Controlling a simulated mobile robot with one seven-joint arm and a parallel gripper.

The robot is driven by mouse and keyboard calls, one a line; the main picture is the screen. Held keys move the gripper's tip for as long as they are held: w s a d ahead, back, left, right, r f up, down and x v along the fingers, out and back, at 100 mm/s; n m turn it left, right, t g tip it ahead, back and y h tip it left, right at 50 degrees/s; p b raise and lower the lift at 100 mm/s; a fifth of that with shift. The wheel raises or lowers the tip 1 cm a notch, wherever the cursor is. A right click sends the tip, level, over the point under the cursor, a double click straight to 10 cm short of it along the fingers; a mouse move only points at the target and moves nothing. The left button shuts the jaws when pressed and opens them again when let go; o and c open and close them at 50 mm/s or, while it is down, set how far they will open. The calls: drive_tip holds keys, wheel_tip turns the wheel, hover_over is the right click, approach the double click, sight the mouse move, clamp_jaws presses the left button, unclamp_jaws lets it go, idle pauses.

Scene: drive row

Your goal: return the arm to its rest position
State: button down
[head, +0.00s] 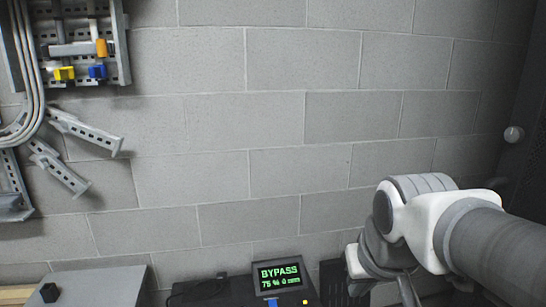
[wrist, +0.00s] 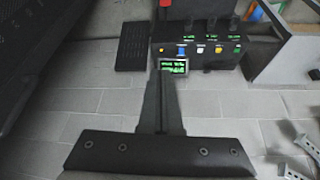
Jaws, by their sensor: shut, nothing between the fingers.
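My arm (head: 420,225) reaches in from the right edge of the head view, bent in front of the grey block wall. Its lower end runs out of the bottom of that picture, so my gripper's fingers are not clear there. In the wrist view my gripper (wrist: 159,88) extends up from the dark bar at the bottom. Its fingers are together with nothing held. The fingertips overlap the picture of the wall just beside the small display; the gap in depth cannot be told.
A dark control box with a display reading BYPASS (head: 280,275) stands low against the wall, and its buttons show in the wrist view (wrist: 200,50). Cable trays and brackets (head: 75,45) hang at upper left. A grey box (head: 95,283) is at lower left. The middle wall is bare.

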drive_tip(key=s+p, duration=0.1)
drive_tip(key=s, duration=0.6)
wheel_tip(320, 180, up, 19)
drive_tip(key=p, duration=1.8)
drive_tip(key=shift+d+f+p, duration=0.2)
drive_tip(key=shift+d+p, duration=0.1)
drive_tip(key=shift+p, duration=0.05)
drive_tip(key=shift+a, duration=0.15)
